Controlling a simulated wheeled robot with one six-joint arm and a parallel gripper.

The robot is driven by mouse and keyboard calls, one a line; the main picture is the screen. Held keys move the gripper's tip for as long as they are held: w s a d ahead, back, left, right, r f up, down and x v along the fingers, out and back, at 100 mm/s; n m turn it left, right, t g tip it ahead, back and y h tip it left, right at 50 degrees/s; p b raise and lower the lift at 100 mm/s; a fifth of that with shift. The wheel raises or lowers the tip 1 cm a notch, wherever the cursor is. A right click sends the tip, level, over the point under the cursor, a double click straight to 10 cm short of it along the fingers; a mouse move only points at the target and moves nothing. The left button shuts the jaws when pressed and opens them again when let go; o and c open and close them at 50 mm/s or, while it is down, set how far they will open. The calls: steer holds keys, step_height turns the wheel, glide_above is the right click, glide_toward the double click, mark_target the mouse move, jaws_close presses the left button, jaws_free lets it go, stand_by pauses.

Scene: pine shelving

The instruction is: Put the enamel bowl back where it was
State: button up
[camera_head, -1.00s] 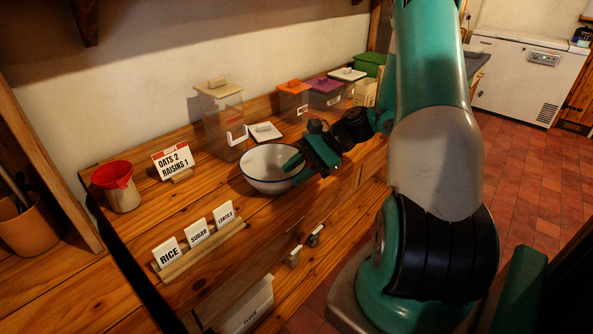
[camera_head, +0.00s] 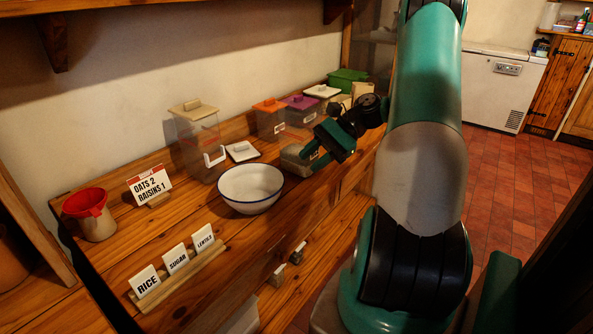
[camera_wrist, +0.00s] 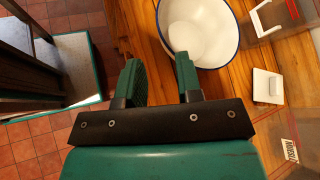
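The white enamel bowl (camera_head: 250,190) with a dark blue rim stands upright and empty on the pine shelf top, behind the label rack. In the wrist view the bowl (camera_wrist: 205,30) shows beyond my fingertips, partly cut off by the top edge. My gripper (camera_head: 311,152) is to the right of the bowl, apart from its rim. In the wrist view my gripper (camera_wrist: 158,72) has its two green fingers spread, with nothing held between them.
A tall clear jar (camera_head: 199,135) and small white lid (camera_head: 242,151) stand behind the bowl. Lidded boxes (camera_head: 270,118) stand further back. RICE, SUGAR and LENTILS cards (camera_head: 176,259), an oats sign (camera_head: 149,184) and red-topped pot (camera_head: 91,214) are left.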

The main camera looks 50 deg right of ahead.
steer(key=w+a+r+n+g+h, duration=0.1)
steer(key=a+r+n+g, duration=0.2)
steer(key=a, duration=0.5)
steer(key=w+a+r+n+h, duration=0.1)
steer(key=a+r+n, duration=0.1)
steer(key=a+n, duration=0.45)
steer(key=w+a+r+n+g+h, duration=0.1)
steer(key=a+r+n+g+h, duration=0.15)
steer(key=a, duration=0.75)
steer(key=s+a+r+n+h, duration=0.2)
steer(key=s+a+n, duration=1)
steer(key=s, duration=0.2)
steer(key=shift+r+t, duration=0.25)
steer(key=shift+t, duration=0.1)
steer(key=shift+h, duration=0.25)
